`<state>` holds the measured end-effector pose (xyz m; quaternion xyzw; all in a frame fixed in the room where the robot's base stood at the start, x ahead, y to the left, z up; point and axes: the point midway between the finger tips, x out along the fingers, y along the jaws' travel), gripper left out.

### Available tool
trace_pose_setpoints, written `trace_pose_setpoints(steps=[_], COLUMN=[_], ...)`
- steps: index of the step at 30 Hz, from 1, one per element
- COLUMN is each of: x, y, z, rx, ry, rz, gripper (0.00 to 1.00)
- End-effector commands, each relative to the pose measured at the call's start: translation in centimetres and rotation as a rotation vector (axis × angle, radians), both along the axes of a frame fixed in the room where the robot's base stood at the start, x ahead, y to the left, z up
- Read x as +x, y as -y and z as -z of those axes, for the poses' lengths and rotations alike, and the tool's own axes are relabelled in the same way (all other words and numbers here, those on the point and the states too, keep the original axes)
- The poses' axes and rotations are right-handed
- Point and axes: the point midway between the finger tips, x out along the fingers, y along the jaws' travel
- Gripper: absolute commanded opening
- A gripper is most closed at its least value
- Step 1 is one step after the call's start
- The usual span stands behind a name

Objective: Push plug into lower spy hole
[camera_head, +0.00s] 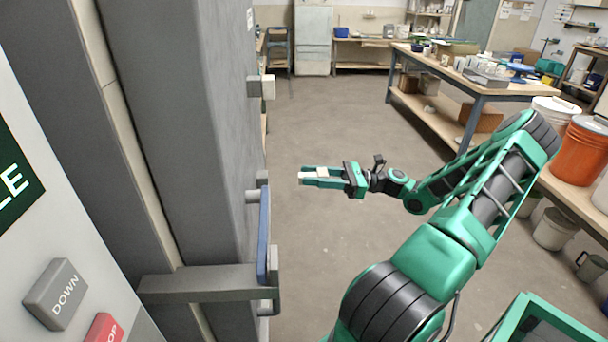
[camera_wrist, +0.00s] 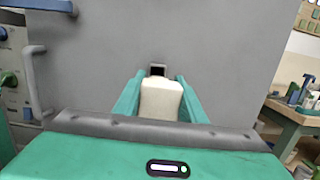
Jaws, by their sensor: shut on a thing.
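My gripper (camera_head: 302,176) is shut on a pale, cream-coloured plug (camera_head: 322,173), held out level toward the grey kiln (camera_head: 225,120) on the left. In the wrist view the plug (camera_wrist: 161,98) sits between my green fingers (camera_wrist: 160,92), and its far end points at the kiln's grey face (camera_wrist: 100,80). In the head view a gap shows between the plug and the kiln. The hole itself is hidden there.
A blue handle (camera_head: 263,235) and grey latch bar (camera_head: 210,283) stick out from the kiln's edge below my gripper. A grey block (camera_head: 262,87) juts out higher up. A workbench (camera_head: 480,85) and an orange bucket (camera_head: 580,150) stand right. The floor between is clear.

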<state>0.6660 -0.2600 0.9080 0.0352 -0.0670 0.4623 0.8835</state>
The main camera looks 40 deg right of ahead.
Motion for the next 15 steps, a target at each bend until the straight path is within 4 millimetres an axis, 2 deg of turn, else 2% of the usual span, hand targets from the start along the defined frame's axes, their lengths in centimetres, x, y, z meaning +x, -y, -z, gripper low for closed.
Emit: trace_pose_setpoints(steps=[15], x=[2.5], y=[-4.0], z=[0.0], rx=[-0.001], ry=[-0.001], rz=[-0.012], gripper=[0.13])
